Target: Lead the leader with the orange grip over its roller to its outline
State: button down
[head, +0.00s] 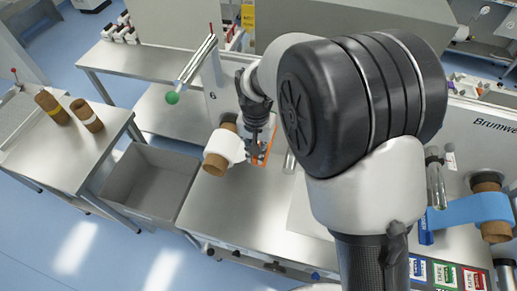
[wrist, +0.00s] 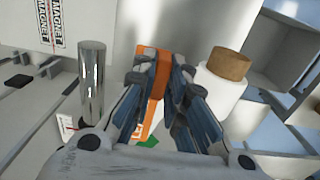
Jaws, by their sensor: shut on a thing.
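The orange grip (wrist: 152,55) of the leader is between the fingers of my gripper (wrist: 160,78) in the wrist view. My gripper is shut on it. In the head view my gripper (head: 257,143) points down beside the white roll (head: 226,146), with the orange grip (head: 263,156) at its fingertips. The white roll on its brown core (wrist: 229,63) is right of the fingers in the wrist view. An upright shiny metal roller (wrist: 92,80) stands left of them. A small green patch (wrist: 150,142) shows below the grip. I cannot make out the leader's outline clearly.
A blue web roll (head: 470,211) and glass-like cylinder (head: 435,180) stand at the right. Coloured tape labels (head: 445,272) lie below them. A grey bin (head: 147,182) and a table with two brown cores (head: 87,115) are at the left. A green ball (head: 172,98) sits on a lever.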

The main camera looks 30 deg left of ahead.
jog(key=d+r, duration=0.1)
jog(key=w+d+r+p, duration=0.1)
jog(key=shift+d+r, duration=0.3)
jog(key=shift+d, duration=0.1)
jog(key=w+d, duration=0.4)
jog(key=d, duration=1)
jog(key=w+d+f+b, duration=0.3)
jog(key=d+f+b, duration=0.4)
jog(key=d+f, duration=0.2)
jog(key=shift+w+d+f+b, duration=0.1)
jog(key=shift+d+f+b, duration=0.4)
jog(key=shift+f+b, duration=2.8)
jog(key=shift+d+f+b, duration=0.45)
jog(key=shift+f+b, duration=1.85)
jog(key=shift+f, duration=2)
jog(key=shift+w+d+f+b, duration=0.1)
jog(key=shift+d+f+b, duration=0.4)
jog(key=shift+f+b, duration=2.8)
jog(key=shift+s+f, duration=0.2)
jog(key=shift+f, duration=0.7)
jog(key=c, duration=1.5)
grip_release()
jog(key=shift+w, duration=0.1)
jog(key=shift+c, duration=0.2)
